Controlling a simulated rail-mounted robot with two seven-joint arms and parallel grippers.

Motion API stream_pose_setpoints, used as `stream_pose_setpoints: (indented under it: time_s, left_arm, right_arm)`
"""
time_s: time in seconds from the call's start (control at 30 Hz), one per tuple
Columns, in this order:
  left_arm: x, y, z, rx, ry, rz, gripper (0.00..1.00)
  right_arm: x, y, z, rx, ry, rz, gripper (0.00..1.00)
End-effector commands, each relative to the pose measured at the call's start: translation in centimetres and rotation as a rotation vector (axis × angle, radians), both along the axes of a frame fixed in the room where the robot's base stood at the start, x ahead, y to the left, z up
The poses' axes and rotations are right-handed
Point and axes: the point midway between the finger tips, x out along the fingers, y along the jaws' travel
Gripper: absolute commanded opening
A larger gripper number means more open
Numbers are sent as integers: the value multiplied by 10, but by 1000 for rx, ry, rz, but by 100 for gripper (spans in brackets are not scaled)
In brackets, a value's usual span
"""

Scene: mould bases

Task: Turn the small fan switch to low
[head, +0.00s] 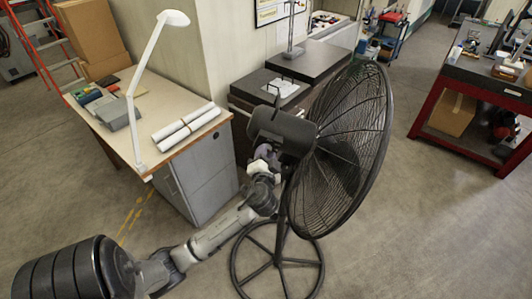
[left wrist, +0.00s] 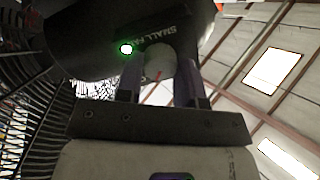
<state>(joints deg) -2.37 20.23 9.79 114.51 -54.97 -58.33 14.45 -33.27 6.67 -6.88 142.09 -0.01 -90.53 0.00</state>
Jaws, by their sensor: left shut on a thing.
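The small fan (head: 340,145) is a large black pedestal fan with a wire cage, standing on a round ringed base. Its dark motor housing (head: 283,130) faces my left arm. In the left wrist view the housing (left wrist: 100,22) carries partly hidden lettering starting "SMALL FA" and a glowing green light (left wrist: 126,48). The switch is a round grey knob (left wrist: 160,62) with a short red mark near its lower edge. My left gripper (head: 266,152) is at the housing; in the left wrist view its fingers (left wrist: 160,80) are shut on the knob, one on each side. My right gripper is out of view.
A desk (head: 165,140) with a white lamp (head: 135,80) and paper rolls (head: 188,128) stands left of the fan. A dark bench (head: 308,62) is behind it. A red-framed workbench (head: 480,85) stands at far right, with open floor between.

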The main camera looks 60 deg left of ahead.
Motion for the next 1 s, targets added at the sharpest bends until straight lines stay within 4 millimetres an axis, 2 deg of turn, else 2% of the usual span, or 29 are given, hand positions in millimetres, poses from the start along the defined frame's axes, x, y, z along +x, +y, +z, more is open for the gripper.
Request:
stream_pose_setpoints:
  time_s: [0.33, 0.83, 0.87, 1.0]
  left_arm:
    - [0, 0, 0, 67, 91, 2, 11]
    - [0, 0, 0, 77, 103, 2, 11]
    - [0, 1, 0, 77, 103, 2, 36]
    - [0, 0, 0, 77, 103, 1, 50]
  right_arm:
    - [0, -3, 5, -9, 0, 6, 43]
    - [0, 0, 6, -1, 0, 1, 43]
    - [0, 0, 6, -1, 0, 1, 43]
    - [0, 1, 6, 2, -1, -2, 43]
